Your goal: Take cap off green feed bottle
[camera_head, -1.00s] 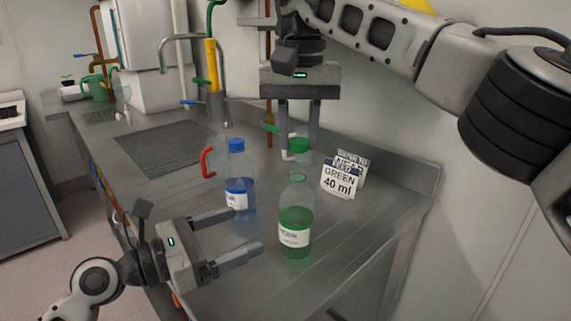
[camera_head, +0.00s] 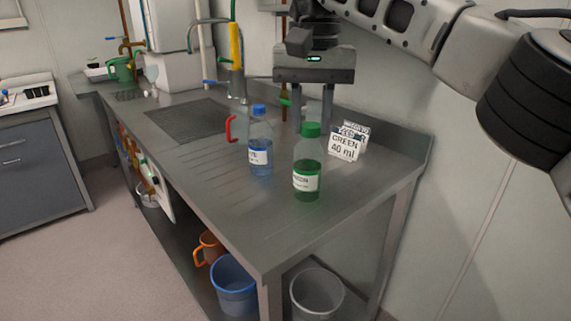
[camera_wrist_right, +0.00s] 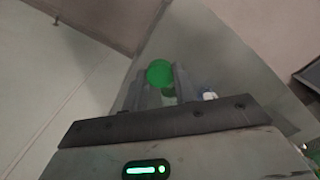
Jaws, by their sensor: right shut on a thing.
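The green feed bottle (camera_head: 307,178) stands upright near the front of the steel bench, with green liquid and a white label. My right gripper (camera_head: 312,123) comes down from above and is shut on the green cap (camera_head: 311,131). The cap lines up with the bottle's mouth; I cannot tell whether it touches the mouth or hangs just above or behind it. In the right wrist view the cap (camera_wrist_right: 159,73) sits between the fingertips of my right gripper (camera_wrist_right: 158,84). My left gripper is not in view.
A blue-capped bottle (camera_head: 260,150) stands just left of the green one. A sign reading GREEN 40 ml (camera_head: 344,147) stands to the right. The bench (camera_head: 225,185) is clear in front. A blue bucket (camera_head: 235,285) and a grey bucket (camera_head: 316,295) are below.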

